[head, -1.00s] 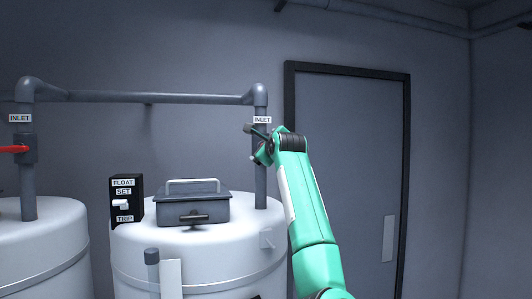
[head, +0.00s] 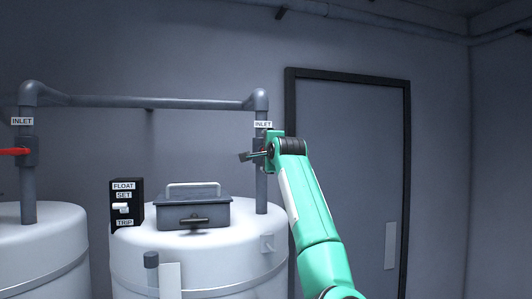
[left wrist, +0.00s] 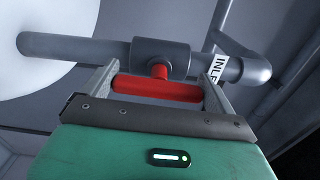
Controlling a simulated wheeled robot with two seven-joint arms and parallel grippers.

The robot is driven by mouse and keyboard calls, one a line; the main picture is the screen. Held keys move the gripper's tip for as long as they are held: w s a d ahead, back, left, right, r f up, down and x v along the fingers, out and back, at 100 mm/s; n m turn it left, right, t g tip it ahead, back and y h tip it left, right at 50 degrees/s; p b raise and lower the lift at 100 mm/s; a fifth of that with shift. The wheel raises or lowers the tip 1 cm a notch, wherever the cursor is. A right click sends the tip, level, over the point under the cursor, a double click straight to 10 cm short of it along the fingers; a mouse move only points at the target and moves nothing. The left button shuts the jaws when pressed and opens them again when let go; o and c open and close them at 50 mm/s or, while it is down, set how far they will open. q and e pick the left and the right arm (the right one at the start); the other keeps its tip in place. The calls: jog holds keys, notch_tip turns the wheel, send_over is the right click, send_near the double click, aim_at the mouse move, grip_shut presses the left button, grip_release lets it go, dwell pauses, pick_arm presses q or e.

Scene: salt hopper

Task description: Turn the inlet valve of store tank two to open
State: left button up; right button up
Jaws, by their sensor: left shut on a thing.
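The right-hand white tank (head: 215,258) has a grey inlet pipe (head: 261,190) coming down into its top, with an INLET label (head: 263,125) on it. My left gripper (head: 246,155) is at the valve just below that label. In the left wrist view my left gripper (left wrist: 158,82) is shut on the red valve handle (left wrist: 150,90), with one finger at each end of it. The handle sits on the grey valve body (left wrist: 160,58) and looks roughly in line with the pipe there. In the head view my gripper hides most of the valve. My right gripper is not in view.
The left-hand tank (head: 40,240) has its own inlet valve with a red handle (head: 14,151) crosswise to its pipe. A grey lidded box (head: 195,212) and a black float switch box (head: 124,205) stand near the right-hand tank's top. A door (head: 350,150) is behind my arm.

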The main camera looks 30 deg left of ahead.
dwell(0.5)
pick_arm(q)
jog(key=o, duration=0.7)
jog(key=shift+s+d, duration=0.1)
jog(key=shift+s+d+f+b, duration=0.15)
jog(key=shift+d+b, duration=0.05)
jog(key=shift+b, duration=0.15)
jog(key=b+v, duration=0.7)
jog(key=v, duration=0.6)
jog(key=shift+a, duration=0.1)
